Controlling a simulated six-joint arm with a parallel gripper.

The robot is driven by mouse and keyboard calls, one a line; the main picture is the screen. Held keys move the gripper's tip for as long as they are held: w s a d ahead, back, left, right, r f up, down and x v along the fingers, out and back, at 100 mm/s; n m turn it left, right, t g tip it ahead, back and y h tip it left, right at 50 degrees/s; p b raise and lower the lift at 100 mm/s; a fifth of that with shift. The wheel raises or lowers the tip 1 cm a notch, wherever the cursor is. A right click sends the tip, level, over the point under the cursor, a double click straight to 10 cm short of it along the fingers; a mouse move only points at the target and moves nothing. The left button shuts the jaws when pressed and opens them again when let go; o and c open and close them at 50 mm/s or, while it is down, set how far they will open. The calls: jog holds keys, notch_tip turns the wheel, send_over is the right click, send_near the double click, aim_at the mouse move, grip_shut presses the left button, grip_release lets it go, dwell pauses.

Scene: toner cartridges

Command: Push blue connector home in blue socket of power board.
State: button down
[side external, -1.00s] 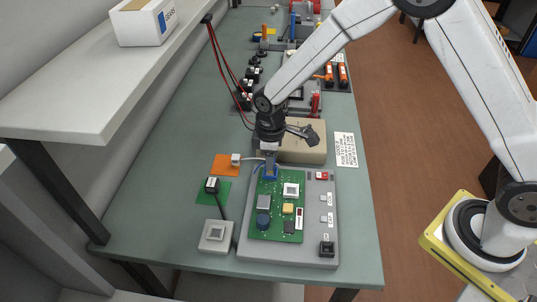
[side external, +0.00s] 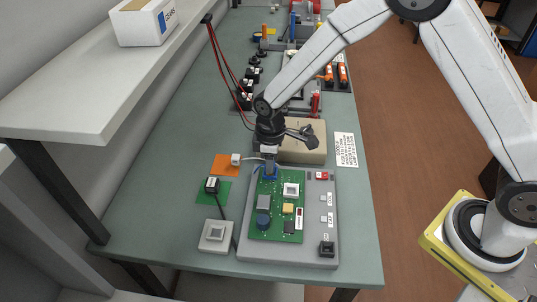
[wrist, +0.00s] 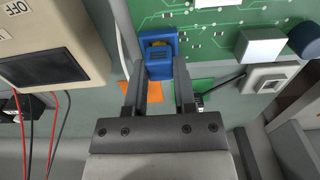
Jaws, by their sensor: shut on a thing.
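The blue connector (wrist: 158,62) is between the fingers of my gripper (wrist: 155,80), which is shut on it. In the side view my gripper (side external: 269,163) points down at the far edge of the green power board (side external: 275,226). Blue parts (side external: 269,172) show there just under the fingertips. In the wrist view the blue connector is at the board edge, with a small yellow patch on the blue parts.
The board lies on a grey base plate (side external: 328,222). A beige box (side external: 304,150) stands close behind the gripper.

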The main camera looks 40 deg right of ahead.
jog(key=shift+f, duration=0.2)
jog(key=shift+c, duration=1.8)
grip_release()
jog(key=shift+r, duration=0.1)
jog(key=shift+r, duration=3.85)
